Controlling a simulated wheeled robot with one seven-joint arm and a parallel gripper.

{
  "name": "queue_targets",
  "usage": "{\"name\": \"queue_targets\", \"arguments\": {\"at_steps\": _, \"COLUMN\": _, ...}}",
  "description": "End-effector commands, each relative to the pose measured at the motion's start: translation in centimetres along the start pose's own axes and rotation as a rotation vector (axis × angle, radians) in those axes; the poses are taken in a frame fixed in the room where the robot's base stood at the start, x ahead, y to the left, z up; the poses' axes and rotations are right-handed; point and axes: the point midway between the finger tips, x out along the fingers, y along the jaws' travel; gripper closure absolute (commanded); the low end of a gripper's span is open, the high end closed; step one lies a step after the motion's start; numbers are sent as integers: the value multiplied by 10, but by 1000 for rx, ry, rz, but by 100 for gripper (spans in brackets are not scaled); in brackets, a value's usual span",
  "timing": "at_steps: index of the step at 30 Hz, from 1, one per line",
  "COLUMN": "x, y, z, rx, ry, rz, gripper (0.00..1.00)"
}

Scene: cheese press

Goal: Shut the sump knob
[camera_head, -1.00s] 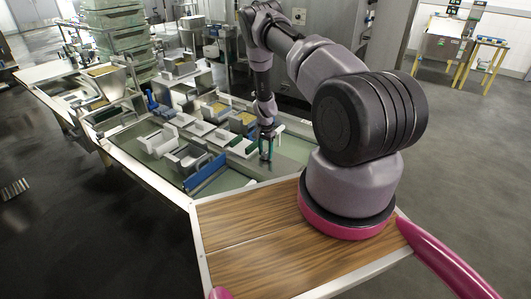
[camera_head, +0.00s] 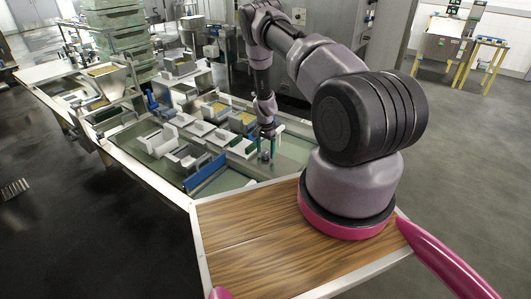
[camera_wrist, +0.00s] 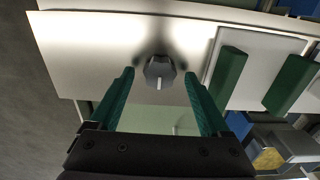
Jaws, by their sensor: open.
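The knob (camera_wrist: 160,69) is dark grey with a pale pointer line, and it stands on a pale flat panel (camera_wrist: 90,50) in the wrist view. My gripper (camera_wrist: 158,82) is open, with one green finger on each side of the knob and a clear gap to both. In the wrist view the pointer line runs toward the gripper's palm. In the head view my gripper (camera_head: 267,146) points down at the right part of the worktable, with a small dark knob shape between its fingers. I cannot tell how far above the panel the fingertips are.
Two green bars (camera_wrist: 229,75) lie to the right of the knob in the wrist view. A blue strip (camera_head: 205,171) and several white and grey moulds (camera_head: 186,158) stand left of my gripper on the worktable. Stacked green crates (camera_head: 122,40) stand at the back left.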

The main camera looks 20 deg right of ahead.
Motion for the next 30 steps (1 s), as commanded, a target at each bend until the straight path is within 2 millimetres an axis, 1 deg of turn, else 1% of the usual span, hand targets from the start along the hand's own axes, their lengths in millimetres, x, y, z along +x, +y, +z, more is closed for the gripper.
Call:
{"name": "queue_targets", "arguments": {"at_steps": 9, "x": -62, "y": -1, "z": 0, "rx": 0, "ry": 1, "rz": -2, "gripper": 19}}
{"name": "queue_targets", "arguments": {"at_steps": 12, "x": -79, "y": 0, "z": 0, "rx": 0, "ry": 1, "rz": -1, "gripper": 19}}
{"name": "queue_targets", "arguments": {"at_steps": 15, "x": -92, "y": 0, "z": 0, "rx": 1, "ry": 1, "rz": -1, "gripper": 19}}
{"name": "queue_targets", "arguments": {"at_steps": 21, "x": -101, "y": 0, "z": 0, "rx": 1, "ry": -1, "rz": 1, "gripper": 19}}
{"name": "queue_targets", "arguments": {"at_steps": 30, "x": -101, "y": 0, "z": 0, "rx": 1, "ry": 0, "rz": 1, "gripper": 19}}
